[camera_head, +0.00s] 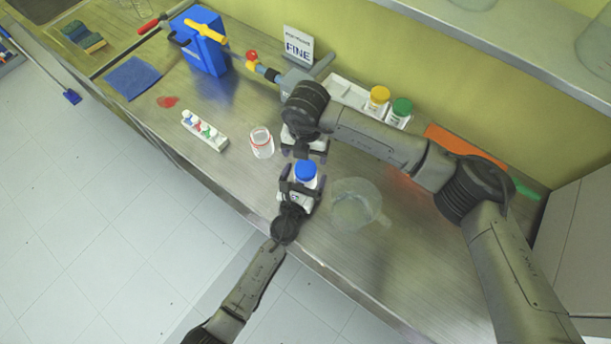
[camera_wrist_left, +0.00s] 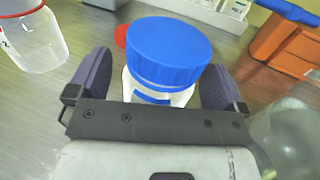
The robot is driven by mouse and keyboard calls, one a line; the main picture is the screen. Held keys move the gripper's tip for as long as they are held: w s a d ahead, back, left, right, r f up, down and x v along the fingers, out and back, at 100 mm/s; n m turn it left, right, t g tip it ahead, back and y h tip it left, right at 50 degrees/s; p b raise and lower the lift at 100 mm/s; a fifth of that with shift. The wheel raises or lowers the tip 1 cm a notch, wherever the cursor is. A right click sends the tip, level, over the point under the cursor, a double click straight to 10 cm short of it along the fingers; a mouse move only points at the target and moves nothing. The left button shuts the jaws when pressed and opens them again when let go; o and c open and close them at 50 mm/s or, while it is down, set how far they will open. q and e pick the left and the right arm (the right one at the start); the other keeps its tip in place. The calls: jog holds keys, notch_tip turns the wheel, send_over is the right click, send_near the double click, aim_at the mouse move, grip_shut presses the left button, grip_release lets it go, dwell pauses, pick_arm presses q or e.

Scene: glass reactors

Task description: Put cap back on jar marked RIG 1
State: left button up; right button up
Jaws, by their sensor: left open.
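A white jar with a blue cap (camera_head: 305,170) stands upright on the bench. Its cap (camera_wrist_left: 168,50) fills the middle of the left wrist view, and its label is mostly hidden. My left gripper (camera_head: 300,185) is open, with its fingers on either side of this jar. A clear jar with a red ring at its neck (camera_head: 262,142) stands open to the left; it also shows in the left wrist view (camera_wrist_left: 38,42). A red object (camera_wrist_left: 121,36) partly shows behind the blue cap. My right gripper (camera_head: 304,150) is just behind the blue-capped jar; its jaws are unclear. I cannot read RIG 1 anywhere.
A clear beaker (camera_head: 355,205) stands close right of the blue-capped jar. Yellow-capped (camera_head: 378,97) and green-capped (camera_head: 401,110) jars stand at the back by a white tray.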

pick_arm(q)
jog(key=shift+c, duration=0.3)
jog(key=c, duration=1.5)
jog(key=shift+c, duration=1.3)
pick_arm(e)
jog(key=shift+n, duration=0.7)
jog(key=n, duration=1.2)
jog(key=shift+n, duration=0.4)
jog(key=n, duration=1.5)
jog(key=shift+n, duration=0.3)
jog(key=n, duration=0.6)
